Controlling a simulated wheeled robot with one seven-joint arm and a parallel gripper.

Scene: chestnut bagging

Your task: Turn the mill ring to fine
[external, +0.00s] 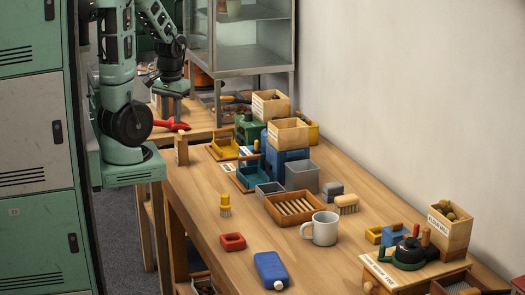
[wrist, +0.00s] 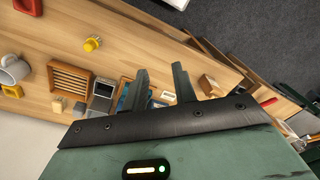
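I cannot make out a ring clearly marked as the mill ring. A blue machine (external: 286,166) with a wooden box (external: 288,131) on top stands at the middle of the long table. A similar green machine (external: 246,130) with its own labelled wooden box (external: 269,104) stands behind it. Any ring or scale on them is too small to read. My gripper (wrist: 161,82) is open and empty, its two dark fingers apart. In the external view it hangs at the table's far left end, well away from the machines' fronts.
A slatted wooden tray (external: 271,216), a white mug (external: 321,230), a blue bottle (external: 271,269), a red block (external: 232,242) and a yellow brush (external: 225,204) stand on the table (external: 205,215). A metal cabinet (external: 242,42) rises behind. The left front is mostly clear.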

